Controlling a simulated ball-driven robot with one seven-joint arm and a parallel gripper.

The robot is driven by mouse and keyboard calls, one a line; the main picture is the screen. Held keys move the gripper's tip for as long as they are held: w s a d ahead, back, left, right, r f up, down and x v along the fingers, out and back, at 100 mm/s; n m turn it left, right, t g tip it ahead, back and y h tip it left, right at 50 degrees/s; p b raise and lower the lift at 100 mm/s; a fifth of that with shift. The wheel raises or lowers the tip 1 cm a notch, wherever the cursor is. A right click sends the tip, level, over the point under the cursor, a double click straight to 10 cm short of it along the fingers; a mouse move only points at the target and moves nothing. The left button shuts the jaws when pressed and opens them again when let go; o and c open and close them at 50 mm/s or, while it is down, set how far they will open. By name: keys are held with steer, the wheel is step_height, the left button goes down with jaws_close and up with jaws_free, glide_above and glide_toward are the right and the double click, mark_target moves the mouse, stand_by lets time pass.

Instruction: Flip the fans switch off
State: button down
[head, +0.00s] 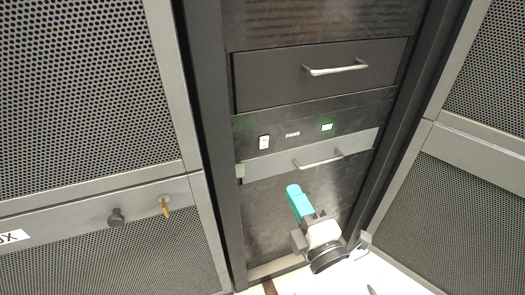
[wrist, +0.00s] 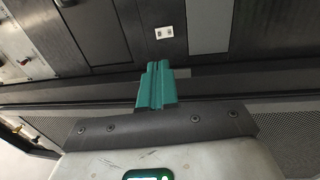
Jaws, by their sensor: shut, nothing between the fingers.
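A small white switch (head: 264,142) sits on the dark panel of the middle rack. A small white label (head: 293,134) is to its right, with lettering too small to read surely, and a lit green indicator (head: 327,127) is further right. Whether the switch is on or off is too small to tell. My gripper (head: 293,190), with teal fingers, is below the switch, apart from it and in front of the lower rack panel. The fingers are shut and empty; they also show in the wrist view (wrist: 157,84). A small pale plate (wrist: 165,32) is above them there; I cannot tell whether it is the switch.
A grey drawer front with a bar handle (head: 318,160) lies between the switch and my gripper. Another handled drawer (head: 335,70) is above. A perforated door with a black knob (head: 117,217) and a brass fitting (head: 165,207) stands left; another perforated panel (head: 450,215) stands right.

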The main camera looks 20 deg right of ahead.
mark_target(266, 140)
steer(key=shift+w, duration=0.15)
steer(key=w, duration=0.4)
steer(key=w+r, duration=0.1)
steer(key=w, duration=0.8)
steer(key=shift+w+r+b, duration=0.3)
steer(key=shift+r+b, duration=0.05)
steer(key=shift+b, duration=0.05)
